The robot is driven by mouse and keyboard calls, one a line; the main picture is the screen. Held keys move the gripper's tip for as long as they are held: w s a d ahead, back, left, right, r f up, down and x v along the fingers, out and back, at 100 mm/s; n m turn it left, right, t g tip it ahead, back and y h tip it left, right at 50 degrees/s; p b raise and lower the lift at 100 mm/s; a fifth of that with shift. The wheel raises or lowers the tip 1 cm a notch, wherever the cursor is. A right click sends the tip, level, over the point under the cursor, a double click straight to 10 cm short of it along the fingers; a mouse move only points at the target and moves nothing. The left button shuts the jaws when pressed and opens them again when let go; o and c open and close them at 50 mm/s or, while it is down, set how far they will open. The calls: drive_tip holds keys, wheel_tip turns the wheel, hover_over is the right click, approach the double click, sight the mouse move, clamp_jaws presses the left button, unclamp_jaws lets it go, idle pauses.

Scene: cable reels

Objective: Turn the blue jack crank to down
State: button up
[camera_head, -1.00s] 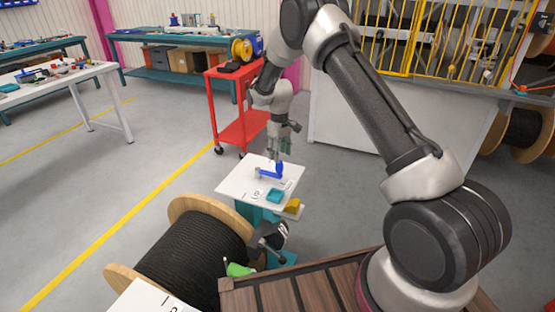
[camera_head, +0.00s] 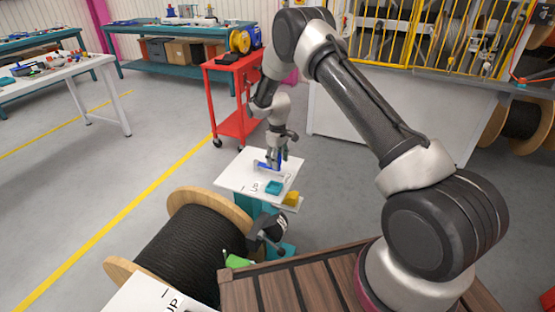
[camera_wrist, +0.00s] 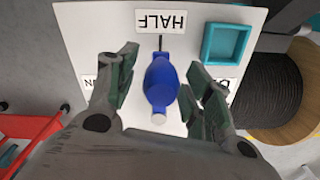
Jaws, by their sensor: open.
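The blue jack crank (camera_head: 261,165) is on the white plate (camera_head: 236,182) of the teal stand. In the wrist view, the blue crank (camera_wrist: 162,75) shows between my two fingers, with a pale round end (camera_wrist: 158,118) towards my palm. My gripper (camera_head: 277,161) is down at the crank, and it is open around the blue part in the wrist view (camera_wrist: 158,85). I cannot tell whether a finger touches it. A HALF label (camera_wrist: 161,21) is upside down beyond the crank. Labels at left (camera_wrist: 88,82) and right (camera_wrist: 222,88) are partly hidden by my fingers.
A teal square tray (camera_wrist: 226,44) lies on the plate near the crank. A yellow piece (camera_head: 292,199) is at the stand's side. A large black cable reel (camera_head: 190,245) stands at front left, and a red cart (camera_head: 235,105) stands behind. Grey floor is open at left.

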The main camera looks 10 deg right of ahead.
clamp_jaws()
drive_tip(key=shift+w, duration=0.1)
